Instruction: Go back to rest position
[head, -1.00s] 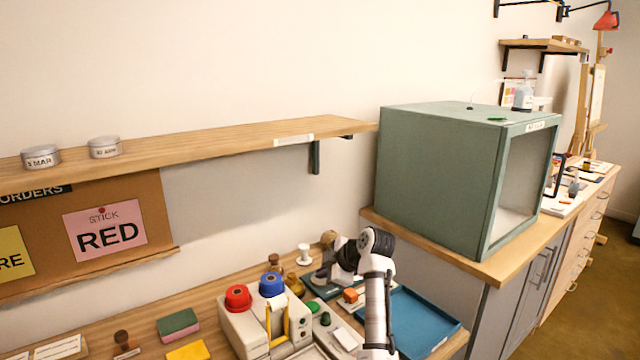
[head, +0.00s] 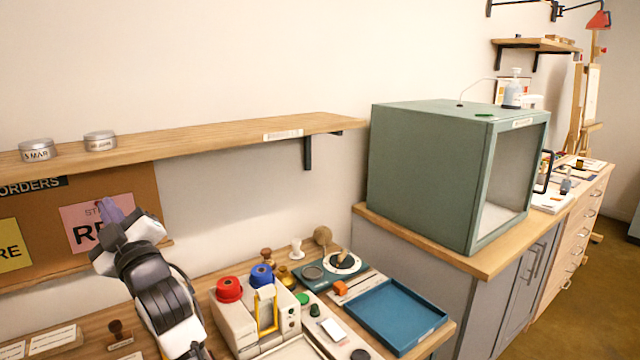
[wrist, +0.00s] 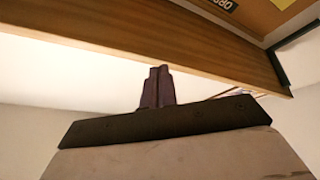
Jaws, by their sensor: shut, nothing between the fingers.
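My gripper (head: 113,213) is raised at the left in the head view, in front of the pinboard and its pink card (head: 85,226). Its purple-grey fingers are shut and hold nothing. In the wrist view the shut fingers (wrist: 157,88) point up toward the underside of the wooden shelf (wrist: 130,40). My arm hides part of the pink card and part of the table's left side.
The wall shelf (head: 215,135) with two tins (head: 38,150) runs above. On the table are a stand with red (head: 229,289) and blue (head: 262,275) knobs, a blue tray (head: 397,315) and several small tools. A green cabinet (head: 425,175) stands at the right.

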